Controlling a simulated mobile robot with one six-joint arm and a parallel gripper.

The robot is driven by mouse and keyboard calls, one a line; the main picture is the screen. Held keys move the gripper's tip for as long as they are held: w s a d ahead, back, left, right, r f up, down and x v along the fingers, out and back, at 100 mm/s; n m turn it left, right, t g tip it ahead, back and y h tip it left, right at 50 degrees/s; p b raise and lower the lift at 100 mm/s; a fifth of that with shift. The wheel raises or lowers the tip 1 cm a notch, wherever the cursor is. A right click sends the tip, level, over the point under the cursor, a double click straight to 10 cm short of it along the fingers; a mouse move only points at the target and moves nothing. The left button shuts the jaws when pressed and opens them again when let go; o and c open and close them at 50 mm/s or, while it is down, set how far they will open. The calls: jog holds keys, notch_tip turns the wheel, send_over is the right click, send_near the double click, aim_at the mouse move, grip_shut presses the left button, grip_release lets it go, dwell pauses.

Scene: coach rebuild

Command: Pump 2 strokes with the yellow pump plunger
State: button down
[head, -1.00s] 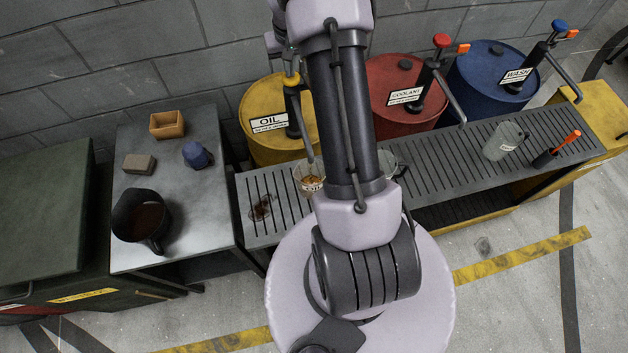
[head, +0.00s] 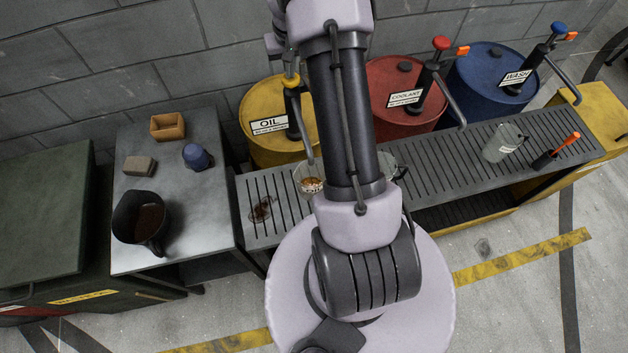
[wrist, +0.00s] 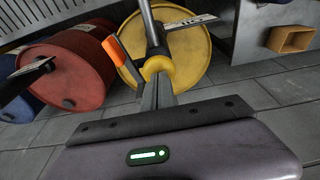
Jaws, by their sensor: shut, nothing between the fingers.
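The yellow pump plunger (head: 291,81) tops the dark pump on the yellow OIL drum (head: 257,103). In the wrist view the plunger's yellow cap (wrist: 157,67) is right at the tips of my gripper (wrist: 158,80). The gripper is shut and empty, its fingers pointing at the cap; I cannot tell whether they touch it. A clear cup (head: 309,177) with some amber liquid stands on the slatted bench under the oil spout, partly hidden by my arm.
The red COOLANT drum (head: 400,97) and blue WASH drum (head: 488,82) stand to the right with their own pumps. An orange tab (wrist: 116,51) shows beside the yellow cap. Another clear cup (head: 503,142) stands on the slatted bench (head: 450,165). A dark stain lies left of the oil cup.

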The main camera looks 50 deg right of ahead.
jog(key=shift+r+p, duration=1.9)
jog(key=shift+r, duration=1.15)
notch_tip(320, 180, up, 6)
jog(key=p, duration=0.4)
